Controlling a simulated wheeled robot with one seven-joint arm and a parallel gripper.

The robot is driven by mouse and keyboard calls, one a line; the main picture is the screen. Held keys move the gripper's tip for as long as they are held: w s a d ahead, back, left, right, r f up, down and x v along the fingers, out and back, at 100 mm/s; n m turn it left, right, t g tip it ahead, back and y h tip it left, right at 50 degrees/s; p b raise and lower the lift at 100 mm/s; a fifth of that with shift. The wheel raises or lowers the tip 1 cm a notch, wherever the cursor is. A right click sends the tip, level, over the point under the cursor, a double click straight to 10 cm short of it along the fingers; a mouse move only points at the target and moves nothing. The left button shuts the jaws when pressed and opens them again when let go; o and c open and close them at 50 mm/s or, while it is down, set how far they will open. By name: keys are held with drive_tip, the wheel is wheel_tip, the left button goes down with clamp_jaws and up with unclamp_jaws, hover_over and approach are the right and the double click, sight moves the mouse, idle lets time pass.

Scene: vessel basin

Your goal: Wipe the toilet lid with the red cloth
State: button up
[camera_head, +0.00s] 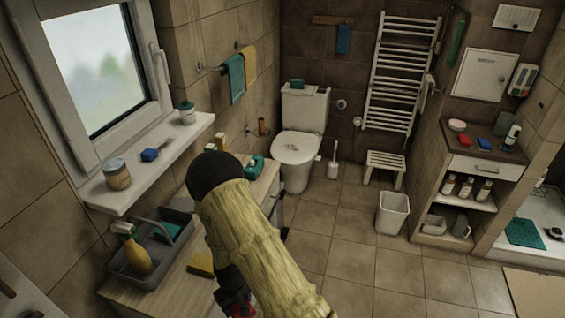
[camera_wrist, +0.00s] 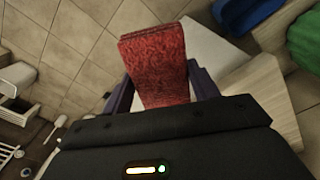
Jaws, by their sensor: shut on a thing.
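A red cloth (camera_wrist: 155,62) stands out between the fingers of my gripper (camera_wrist: 160,88) in the wrist view. The gripper is shut on it and holds it off the floor. In the head view my arm hides most of the gripper; a small red and dark patch shows at the bottom edge. The white toilet lid (camera_head: 298,148) is down, at the back centre of the head view, with a small dark mark on it. The gripper and cloth are well apart from the lid, over by the counter at the near left.
The wooden counter (camera_head: 255,196) holds a grey caddy (camera_head: 135,268) and a yellow sponge (camera_head: 200,264). A toilet brush (camera_head: 333,165), white stool (camera_head: 385,165) and bin (camera_head: 392,212) stand right of the toilet. The tiled floor (camera_head: 330,235) between is clear.

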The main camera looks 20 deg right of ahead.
drive_tip(key=w+d+f+m+b, duration=0.1)
drive_tip(key=d+f+b, duration=0.3)
drive_tip(key=f, duration=0.6)
drive_tip(key=w+d+f+m+b, duration=0.1)
drive_tip(key=d+f+b, duration=0.3)
drive_tip(key=f, duration=0.7)
drive_tip(key=shift+f+m+b, duration=0.3)
drive_tip(key=shift+m+b, duration=0.4)
drive_tip(key=shift+b, duration=0.3)
drive_tip(key=shift+d, duration=0.1)
